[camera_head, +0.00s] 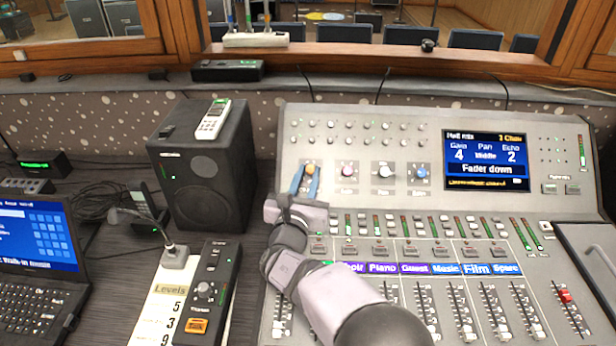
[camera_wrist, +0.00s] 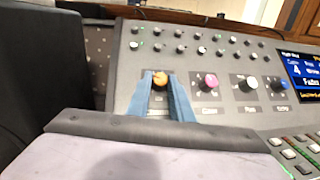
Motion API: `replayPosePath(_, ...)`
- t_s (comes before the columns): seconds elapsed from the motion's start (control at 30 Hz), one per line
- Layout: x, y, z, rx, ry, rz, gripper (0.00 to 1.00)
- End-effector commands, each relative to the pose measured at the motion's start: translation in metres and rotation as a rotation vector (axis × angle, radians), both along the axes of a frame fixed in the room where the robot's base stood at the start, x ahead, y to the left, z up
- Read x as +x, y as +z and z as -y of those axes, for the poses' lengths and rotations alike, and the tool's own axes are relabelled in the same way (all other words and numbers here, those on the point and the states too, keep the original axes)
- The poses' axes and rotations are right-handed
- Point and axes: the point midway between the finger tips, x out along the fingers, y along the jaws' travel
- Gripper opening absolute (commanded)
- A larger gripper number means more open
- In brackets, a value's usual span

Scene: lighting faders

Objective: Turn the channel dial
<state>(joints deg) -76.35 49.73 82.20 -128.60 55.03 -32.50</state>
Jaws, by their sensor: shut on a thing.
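The leftmost dial, an orange knob (camera_head: 310,169), sits at the left of a row of dials on the sloped mixing desk (camera_head: 440,115). It also shows in the wrist view (camera_wrist: 162,80). My gripper (camera_head: 305,178) reaches up to it from below, with its two blue fingers on either side of the knob, shut on it. In the wrist view the fingers (camera_wrist: 163,92) hide the dial's lower part and its label. The blue screen (camera_head: 487,160) reads Gain 4, Pan Middle, Echo 2 and "Fader down", with "1" and a channel name at its top right.
A pink dial (camera_head: 347,171), a white dial (camera_head: 386,172) and a blue dial (camera_head: 421,173) stand to the right. Small knobs lie above, and faders (camera_head: 457,310) below. A black speaker (camera_head: 203,165) stands left of the desk, near a gooseneck microphone (camera_head: 175,252).

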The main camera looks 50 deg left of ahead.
Motion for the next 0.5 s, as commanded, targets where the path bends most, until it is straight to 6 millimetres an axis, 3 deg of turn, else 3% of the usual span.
replayPosePath(0.5, -0.0035, 0.0005, -0.0060, 0.140, -0.224, -0.140, 0.00)
